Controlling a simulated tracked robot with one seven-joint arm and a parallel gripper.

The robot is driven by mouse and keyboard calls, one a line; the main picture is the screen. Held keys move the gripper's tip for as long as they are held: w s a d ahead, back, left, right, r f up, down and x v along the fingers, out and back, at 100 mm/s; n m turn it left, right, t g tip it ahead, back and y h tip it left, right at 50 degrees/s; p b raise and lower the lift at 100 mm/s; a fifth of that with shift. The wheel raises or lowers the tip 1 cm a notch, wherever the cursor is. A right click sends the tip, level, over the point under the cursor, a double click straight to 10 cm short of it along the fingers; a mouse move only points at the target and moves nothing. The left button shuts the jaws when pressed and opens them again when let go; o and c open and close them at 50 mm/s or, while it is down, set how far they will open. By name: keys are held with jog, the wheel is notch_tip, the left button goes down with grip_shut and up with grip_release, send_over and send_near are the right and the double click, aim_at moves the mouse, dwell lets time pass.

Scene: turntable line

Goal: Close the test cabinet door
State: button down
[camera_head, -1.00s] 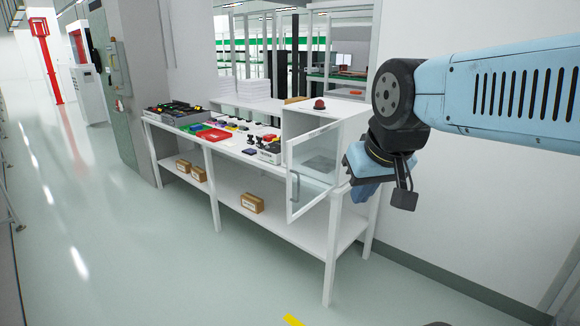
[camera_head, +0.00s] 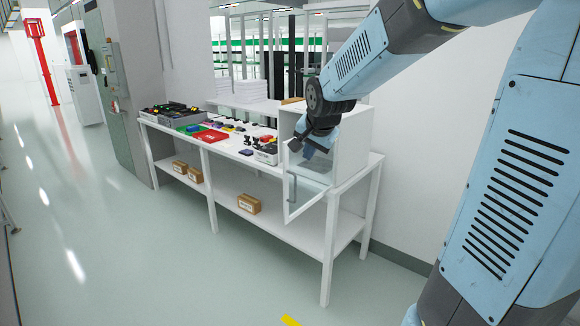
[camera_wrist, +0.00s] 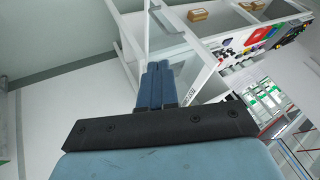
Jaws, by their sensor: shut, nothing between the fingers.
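The test cabinet (camera_head: 355,150) is a white box at the right end of the workbench. Its glass door (camera_head: 305,197) has a white frame and a grey handle (camera_head: 292,187), and it stands open, swung out past the bench's front edge. My gripper (camera_head: 309,152) is at the upper part of the door and the cabinet front, partly hiding both. In the wrist view its two blue fingers (camera_wrist: 158,66) are together with nothing between them. The door (camera_wrist: 163,35) shows just beyond the fingertips there. I cannot tell whether they touch it.
The white workbench (camera_head: 228,205) holds a red tray (camera_head: 210,136), a green tray and small parts left of the cabinet. Brown boxes (camera_head: 249,204) sit on its lower shelf. A wall stands close on the right. The floor (camera_head: 130,240) in front is clear.

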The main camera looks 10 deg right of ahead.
jog(key=w+f, duration=0.1)
jog(key=w, duration=0.2)
send_near(287, 171)
jog(key=shift+m, duration=0.4)
jog(key=shift+x, duration=2.95)
jog(key=shift+s+d, duration=0.1)
jog(key=shift+d, duration=0.05)
jog(key=shift+d, duration=0.2)
jog(key=shift+a, duration=0.2)
